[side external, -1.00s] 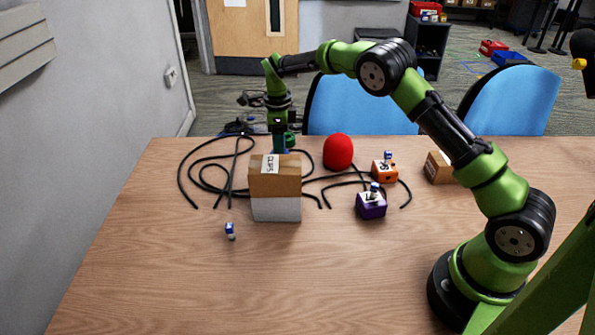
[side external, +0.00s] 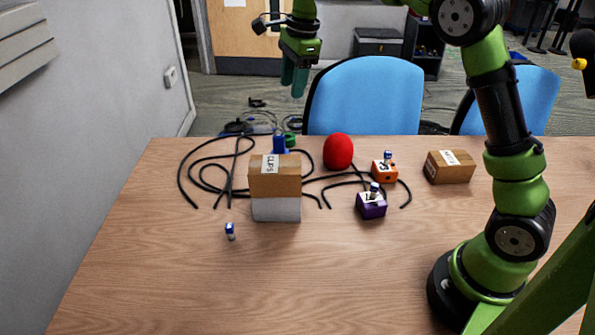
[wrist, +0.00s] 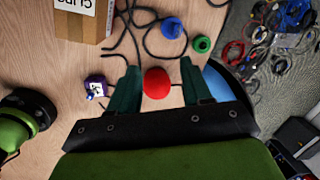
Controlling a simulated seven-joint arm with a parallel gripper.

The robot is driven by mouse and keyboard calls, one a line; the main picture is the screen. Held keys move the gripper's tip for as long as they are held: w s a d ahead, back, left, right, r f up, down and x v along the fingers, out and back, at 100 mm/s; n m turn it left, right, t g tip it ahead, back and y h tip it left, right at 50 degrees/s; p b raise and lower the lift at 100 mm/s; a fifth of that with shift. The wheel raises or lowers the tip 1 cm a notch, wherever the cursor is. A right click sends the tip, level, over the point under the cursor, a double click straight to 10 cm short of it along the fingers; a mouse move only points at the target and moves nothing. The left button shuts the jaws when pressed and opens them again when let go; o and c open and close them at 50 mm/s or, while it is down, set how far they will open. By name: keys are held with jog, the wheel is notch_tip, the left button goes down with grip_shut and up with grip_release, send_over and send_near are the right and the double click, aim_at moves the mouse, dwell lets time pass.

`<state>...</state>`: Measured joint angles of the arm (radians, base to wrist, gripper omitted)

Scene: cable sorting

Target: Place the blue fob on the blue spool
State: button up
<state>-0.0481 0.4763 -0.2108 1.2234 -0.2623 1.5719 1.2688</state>
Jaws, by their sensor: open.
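A blue piece (side external: 280,144) stands at the back of the table, behind the clips box, its base hidden in the side view. The wrist view shows it from above as a round blue shape (wrist: 172,27); I cannot tell whether it is the spool alone or the spool with the fob on it. Small blue-and-white pieces lie on the table in front (side external: 230,231), on the purple block (side external: 372,207) and on the orange block (side external: 385,172). My gripper (side external: 295,84) is open and empty, high above the table's back edge; its fingers also show in the wrist view (wrist: 160,67).
The clips box (side external: 275,178) sits on a white block (side external: 276,208). A green ring-shaped piece (wrist: 202,43) is beside the blue one. A red ball (side external: 338,152), a brown carton (side external: 450,167) and loose black cables (side external: 205,180) lie around.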

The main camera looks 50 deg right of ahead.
jog(key=s+a+r+n+t+y, duration=0.1)
jog(key=s+a+r+n+t, duration=0.1)
jog(key=s+n, duration=0.65)
jog(key=s+a+r+n+t, duration=0.25)
jog(key=s+n, duration=0.25)
jog(key=s, duration=0.7)
jog(key=s+a+f+n, duration=0.1)
jog(key=s+f+n, duration=0.3)
jog(key=s, duration=0.2)
jog(key=shift+s+a+f+t, duration=0.15)
jog(key=shift+a+t, duration=0.05)
jog(key=shift+t, duration=0.25)
